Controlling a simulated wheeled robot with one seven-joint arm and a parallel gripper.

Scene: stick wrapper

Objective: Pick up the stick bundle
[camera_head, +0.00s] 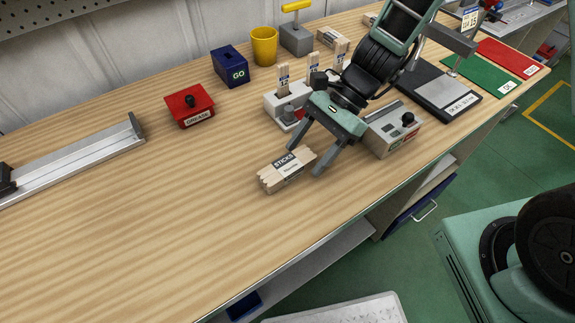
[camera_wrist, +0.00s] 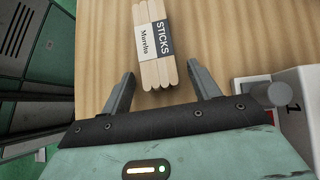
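The stick bundle (camera_head: 284,172) lies on the wooden table near its front edge. It is a stack of pale wooden sticks with a dark and white band reading STICKS. In the wrist view the bundle (camera_wrist: 153,40) is ahead of the fingers, its near end about level with the fingertips. My gripper (camera_head: 303,163) is open, with its fingers spread on either side of the bundle's near end in the wrist view (camera_wrist: 157,75). No contact between fingers and bundle shows.
A white block holding upright stick bundles (camera_head: 280,105) and a grey control box (camera_head: 393,130) stand close to my gripper. A red box (camera_head: 189,105), a blue GO box (camera_head: 231,66) and a yellow cup (camera_head: 264,46) stand farther back. The table left of the bundle is clear up to a metal rail (camera_head: 80,155).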

